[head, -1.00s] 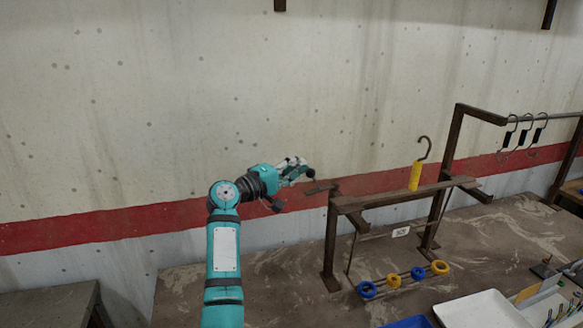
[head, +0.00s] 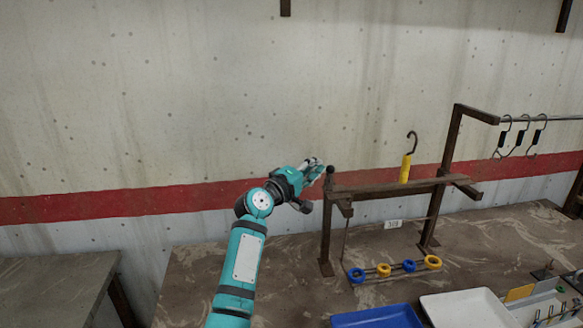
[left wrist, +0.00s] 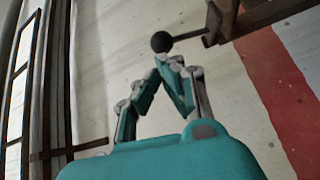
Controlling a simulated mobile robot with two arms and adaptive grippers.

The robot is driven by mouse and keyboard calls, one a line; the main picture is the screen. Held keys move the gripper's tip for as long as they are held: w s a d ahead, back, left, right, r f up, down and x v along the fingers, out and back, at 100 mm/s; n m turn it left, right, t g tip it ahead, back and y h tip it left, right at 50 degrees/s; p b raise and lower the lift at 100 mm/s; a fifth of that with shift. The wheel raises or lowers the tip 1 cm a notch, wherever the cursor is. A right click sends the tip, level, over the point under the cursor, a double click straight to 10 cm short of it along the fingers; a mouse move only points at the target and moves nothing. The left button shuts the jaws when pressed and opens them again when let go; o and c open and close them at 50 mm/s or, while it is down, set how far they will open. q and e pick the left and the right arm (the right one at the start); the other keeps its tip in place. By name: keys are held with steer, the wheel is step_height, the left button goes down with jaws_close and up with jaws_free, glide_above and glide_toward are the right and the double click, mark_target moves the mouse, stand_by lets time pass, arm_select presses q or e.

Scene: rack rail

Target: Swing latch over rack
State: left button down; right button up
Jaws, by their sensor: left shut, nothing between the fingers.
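The brown metal rack (head: 385,190) stands on the table and carries a flat top rail. The latch shows as a dark ball knob (head: 330,170) at the rack's left end; in the left wrist view a short rod joins the knob (left wrist: 161,41) to a dark rack bar (left wrist: 265,13). My left gripper (head: 319,171) is just left of the knob, shut and empty. In the left wrist view its fingertips (left wrist: 170,61) lie just below the knob; I cannot tell whether they touch it. My right gripper is not in view.
A yellow hook (head: 405,168) stands on the rail. Blue and yellow rings (head: 384,270) sit on a low rod. Black-handled hooks (head: 521,137) hang at right. A blue tray (head: 378,317) and white tray (head: 465,308) are in front. The wall is close behind.

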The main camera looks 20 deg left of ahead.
mark_target(330, 173)
arm_select(q)
steer(key=d+p, duration=0.1)
steer(key=d, duration=0.3)
steer(key=shift+d+f, duration=0.1)
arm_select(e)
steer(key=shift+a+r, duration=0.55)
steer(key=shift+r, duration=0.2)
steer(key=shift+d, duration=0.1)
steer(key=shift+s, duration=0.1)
